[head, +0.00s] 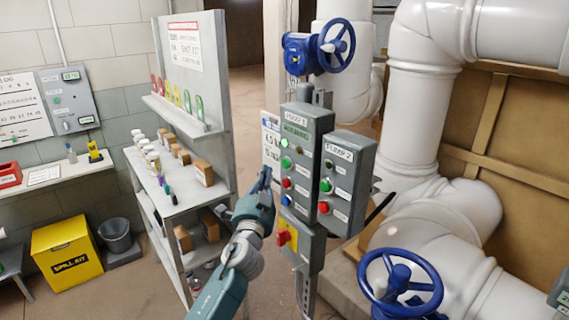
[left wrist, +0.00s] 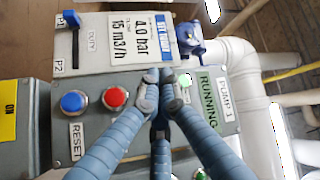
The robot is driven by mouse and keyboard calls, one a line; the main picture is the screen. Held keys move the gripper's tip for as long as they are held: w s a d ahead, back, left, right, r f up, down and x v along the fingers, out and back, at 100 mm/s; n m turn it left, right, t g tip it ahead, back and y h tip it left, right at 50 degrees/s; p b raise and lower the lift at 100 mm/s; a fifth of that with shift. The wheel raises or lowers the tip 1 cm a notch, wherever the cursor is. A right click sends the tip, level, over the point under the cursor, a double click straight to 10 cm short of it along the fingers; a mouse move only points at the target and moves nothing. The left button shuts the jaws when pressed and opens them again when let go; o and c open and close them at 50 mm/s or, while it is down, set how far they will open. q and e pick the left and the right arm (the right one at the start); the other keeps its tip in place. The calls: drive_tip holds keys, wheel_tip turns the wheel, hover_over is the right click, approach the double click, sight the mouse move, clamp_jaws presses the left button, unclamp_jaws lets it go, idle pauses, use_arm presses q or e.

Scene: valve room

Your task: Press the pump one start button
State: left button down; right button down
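The grey pump one box (head: 308,140), labelled PUMP 1, carries a green button (head: 286,163), a red button (head: 287,182) and a blue button (head: 286,200). A green RUNNING sign (head: 296,132) sits under its label. My left gripper (head: 265,176) is just left of the box, fingers pointing up toward it. In the left wrist view its fingertips (left wrist: 158,76) are together with nothing between them. The red button (left wrist: 115,97) is clear to the left. My right gripper is not in view.
The PUMP 2 box (head: 347,165) adjoins on the right, with its own green and red buttons. A red knob on yellow (head: 283,237) is below. Blue valve wheels (head: 336,46) and white pipes (head: 412,100) stand around. A shelf (head: 178,200) is on the left.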

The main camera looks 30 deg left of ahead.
use_arm(q)
drive_tip(key=shift+s+a, duration=0.35)
drive_tip(key=shift+s, duration=0.5)
drive_tip(key=s+d+f+g+h+b, duration=0.1)
drive_tip(key=d+f+g+h, duration=0.1)
drive_tip(key=f, duration=1.3)
drive_tip(key=s+d+f+g+h, duration=0.1)
drive_tip(key=s+d+f+g, duration=0.15)
drive_tip(key=f, duration=1.25)
drive_tip(key=s+d+f+n+g+h, duration=0.1)
drive_tip(key=s+d+f+g, duration=0.1)
drive_tip(key=s+f, duration=0.35)
drive_tip(key=s+d+f+g+h+b, duration=0.1)
drive_tip(key=s+f, duration=0.1)
drive_tip(key=f, duration=0.7)
drive_tip(key=s+d+f+n+g, duration=0.1)
drive_tip(key=s+d+f+g, duration=0.15)
drive_tip(key=f, duration=0.55)
drive_tip(key=s+d+f+n+g+h, duration=0.1)
drive_tip(key=s+d+f+g, duration=0.1)
drive_tip(key=s+f, duration=0.6)
drive_tip(key=s+d+f+n+g+h+b, duration=0.1)
drive_tip(key=s+d+f+g, duration=0.2)
drive_tip(key=s, duration=1.9)
drive_tip(key=s+d+f+g+b, duration=0.1)
drive_tip(key=s+d+f+g, duration=0.2)
drive_tip(key=s+f, duration=1.1)
drive_tip(key=shift+s+d+n+h, duration=0.4)
drive_tip(key=shift+s+d, duration=0.2)
drive_tip(key=shift+d, duration=0.2)
